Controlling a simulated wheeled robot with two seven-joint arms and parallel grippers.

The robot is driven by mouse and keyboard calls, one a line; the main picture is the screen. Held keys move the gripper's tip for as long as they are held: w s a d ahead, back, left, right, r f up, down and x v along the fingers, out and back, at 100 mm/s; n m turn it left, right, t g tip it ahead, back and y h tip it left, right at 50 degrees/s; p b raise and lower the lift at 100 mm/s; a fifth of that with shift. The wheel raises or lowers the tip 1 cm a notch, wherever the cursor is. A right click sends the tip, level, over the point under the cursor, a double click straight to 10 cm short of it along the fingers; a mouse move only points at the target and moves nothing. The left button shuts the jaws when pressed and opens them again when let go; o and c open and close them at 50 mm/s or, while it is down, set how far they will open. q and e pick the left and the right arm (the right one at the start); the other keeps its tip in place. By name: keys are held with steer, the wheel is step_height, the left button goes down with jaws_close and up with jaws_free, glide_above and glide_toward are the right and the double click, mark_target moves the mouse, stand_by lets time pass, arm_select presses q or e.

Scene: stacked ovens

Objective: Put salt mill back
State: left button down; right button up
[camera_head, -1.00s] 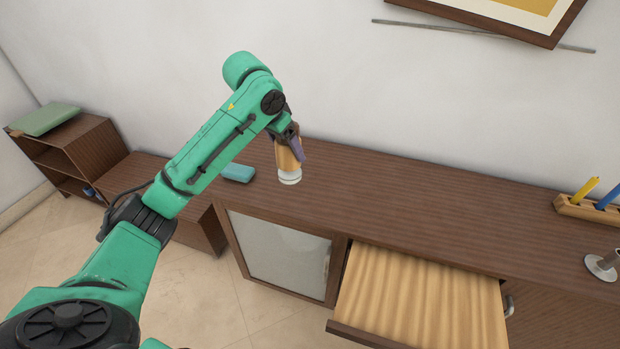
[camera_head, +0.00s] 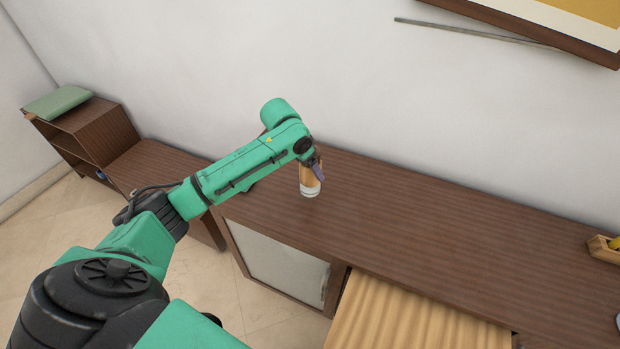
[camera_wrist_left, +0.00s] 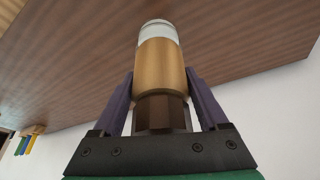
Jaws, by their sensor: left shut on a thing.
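The salt mill (camera_head: 309,186) is a tan-gold cylinder with a whitish end, and a dark brown part shows in the left wrist view (camera_wrist_left: 160,70). My left gripper (camera_head: 316,169) is shut on it, with one purple finger on each side of its darker end. The whitish end points down in the head view. The mill is over the brown cabinet top (camera_head: 450,220); I cannot tell whether it touches the surface. My right gripper is not in view.
A light wooden drawer (camera_head: 415,318) stands open at the front of the cabinet, beside a glass-fronted door (camera_head: 275,262). A wooden holder (camera_head: 604,249) is at the right edge. A green item (camera_head: 57,102) lies on the left shelf. The middle of the top is clear.

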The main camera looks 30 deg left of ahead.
mark_target(309, 180)
arm_select(q)
step_height(309, 180, down, 4)
steer(key=shift+f, duration=0.5)
jaws_free()
steer(key=shift+f, duration=0.1)
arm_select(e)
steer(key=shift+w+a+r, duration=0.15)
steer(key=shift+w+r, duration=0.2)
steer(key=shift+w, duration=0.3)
arm_select(q)
steer(key=shift+s, duration=0.1)
steer(key=v, duration=1.2)
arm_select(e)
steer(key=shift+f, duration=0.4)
